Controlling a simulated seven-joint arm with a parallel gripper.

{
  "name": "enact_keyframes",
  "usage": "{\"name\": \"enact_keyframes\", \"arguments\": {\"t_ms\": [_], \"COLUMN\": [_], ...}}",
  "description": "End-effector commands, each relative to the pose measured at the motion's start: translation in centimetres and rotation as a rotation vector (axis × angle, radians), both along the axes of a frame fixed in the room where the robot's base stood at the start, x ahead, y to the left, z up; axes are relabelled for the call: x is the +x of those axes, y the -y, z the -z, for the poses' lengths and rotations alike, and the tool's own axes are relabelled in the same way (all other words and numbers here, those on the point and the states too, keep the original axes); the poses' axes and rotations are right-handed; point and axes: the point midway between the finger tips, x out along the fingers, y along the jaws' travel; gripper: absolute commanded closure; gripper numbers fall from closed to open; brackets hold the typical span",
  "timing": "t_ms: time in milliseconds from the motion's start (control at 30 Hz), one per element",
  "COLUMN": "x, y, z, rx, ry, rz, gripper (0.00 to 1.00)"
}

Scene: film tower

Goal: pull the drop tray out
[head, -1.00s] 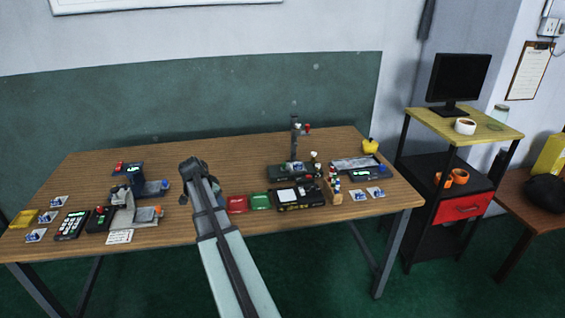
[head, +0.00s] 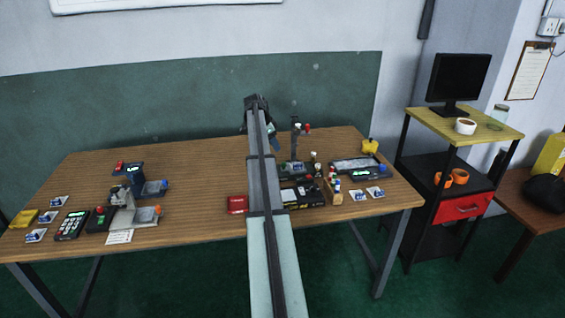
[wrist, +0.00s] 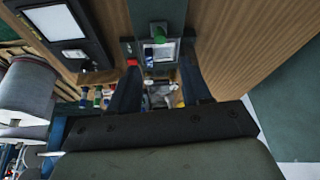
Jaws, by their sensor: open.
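The dark upright tower (head: 295,150) stands on the right half of the table, with a dark base holding a small blue-and-white piece at its foot. I cannot single out the drop tray with certainty. My gripper (head: 272,138) is to the left of the tower's column, above the rear of the table, and my arm hides part of the base's left side. In the wrist view my gripper (wrist: 158,92) shows two dark fingers spread apart with nothing held between them.
A black device (head: 305,192) and a wooden rack of small bottles (head: 334,195) stand near the front. A red tray (head: 237,204) lies left of my arm. A grey tray device (head: 355,165) is at right. The table's middle left is clear.

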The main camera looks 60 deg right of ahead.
Motion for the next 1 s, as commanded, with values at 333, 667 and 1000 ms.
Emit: {"name": "enact_keyframes", "arguments": {"t_ms": [333,667,1000], "x": [-1.3,-2.1,-2.3], "y": [1.9,3.3,3.5], "z": [5.8,9.5,10.4], "rx": [0.002,0.0,-0.001], "ry": [0.0,0.0,0.001], "rz": [-0.001,-0.002,-0.003], "gripper": [0.52,0.52,0.52]}}
